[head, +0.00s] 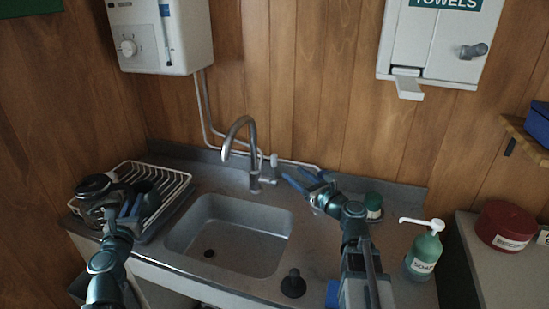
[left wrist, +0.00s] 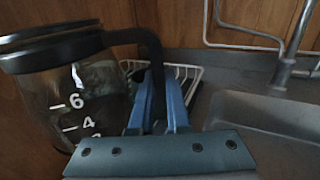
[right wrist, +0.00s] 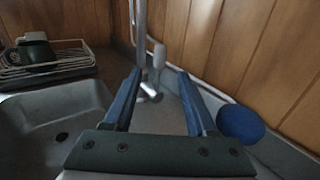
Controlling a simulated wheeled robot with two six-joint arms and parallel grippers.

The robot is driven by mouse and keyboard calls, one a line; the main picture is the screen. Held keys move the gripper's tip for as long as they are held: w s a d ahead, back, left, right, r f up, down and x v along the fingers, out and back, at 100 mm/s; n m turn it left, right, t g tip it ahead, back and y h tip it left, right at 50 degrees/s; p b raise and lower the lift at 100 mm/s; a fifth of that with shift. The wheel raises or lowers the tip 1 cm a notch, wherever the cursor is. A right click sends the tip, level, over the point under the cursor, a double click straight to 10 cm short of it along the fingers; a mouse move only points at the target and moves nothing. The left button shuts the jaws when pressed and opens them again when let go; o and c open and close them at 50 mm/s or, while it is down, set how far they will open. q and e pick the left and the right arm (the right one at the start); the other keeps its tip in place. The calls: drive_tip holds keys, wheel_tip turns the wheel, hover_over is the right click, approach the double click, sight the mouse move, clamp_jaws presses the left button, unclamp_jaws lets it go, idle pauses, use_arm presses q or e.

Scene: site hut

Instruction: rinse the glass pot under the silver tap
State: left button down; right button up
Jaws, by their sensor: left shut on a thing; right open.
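The glass pot (head: 92,205) has a black rim and handle and white numbers, clear in the left wrist view (left wrist: 85,105). My left gripper (head: 130,208) is shut on its black handle (left wrist: 152,50), at the dish rack, left of the sink. The silver tap (head: 243,127) arches over the sink's back edge; no water shows from its spout. Its small pale-ended lever (head: 273,162) stands on the right side. My right gripper (head: 303,180) is open and empty, right of the tap, its fingers pointing at the tap base (right wrist: 150,88). The pot's far side is hidden.
The empty sink (head: 222,250) lies between my arms. A white wire rack (head: 178,187) holds a dark mug (right wrist: 32,52). A black plunger-like item (head: 293,284) and a soap bottle (head: 424,255) stand front right. A blue rounded object (right wrist: 241,122) is near my right gripper.

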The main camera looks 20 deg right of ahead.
sight(276, 160)
drive_tip(key=x, duration=1.2)
drive_tip(key=shift+c, duration=0.2)
clamp_jaws()
drive_tip(key=shift+s+f, duration=0.1)
idle(1.0)
